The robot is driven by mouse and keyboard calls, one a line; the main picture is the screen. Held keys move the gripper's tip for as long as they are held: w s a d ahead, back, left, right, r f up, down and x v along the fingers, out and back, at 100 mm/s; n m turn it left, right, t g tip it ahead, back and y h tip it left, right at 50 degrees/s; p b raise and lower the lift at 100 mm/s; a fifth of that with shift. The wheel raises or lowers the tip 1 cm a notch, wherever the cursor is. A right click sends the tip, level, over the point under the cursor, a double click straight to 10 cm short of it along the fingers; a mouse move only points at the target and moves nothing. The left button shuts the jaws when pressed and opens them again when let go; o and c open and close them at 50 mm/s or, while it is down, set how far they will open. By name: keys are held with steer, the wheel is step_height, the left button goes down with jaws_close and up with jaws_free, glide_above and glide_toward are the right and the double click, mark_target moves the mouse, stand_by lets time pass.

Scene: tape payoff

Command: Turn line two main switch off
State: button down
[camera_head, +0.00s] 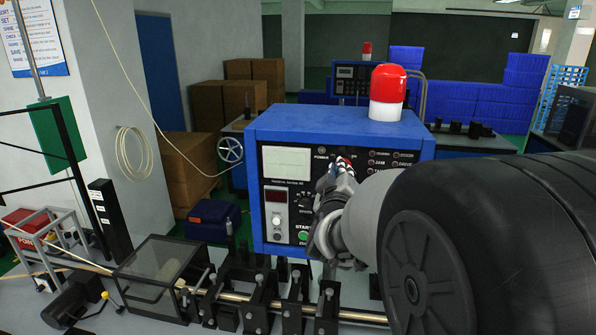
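A "POWER" label shows at the top. My gripper (343,168) is in front of the panel, just below and right of this label, and hides what lies behind it. I cannot tell whether it touches the panel or how its fingers stand. No line number is readable.
A similar blue box (350,85) with a red lamp stands farther back. Black roller stands (258,300) carry a thin rod below the front box. A clear-sided box (160,265) stands at left. My arm fills the right side. Cartons (215,105) stand behind.

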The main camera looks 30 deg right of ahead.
steer(key=c, duration=1.7)
jaws_free()
steer(key=shift+s, duration=0.1)
steer(key=v, duration=1.2)
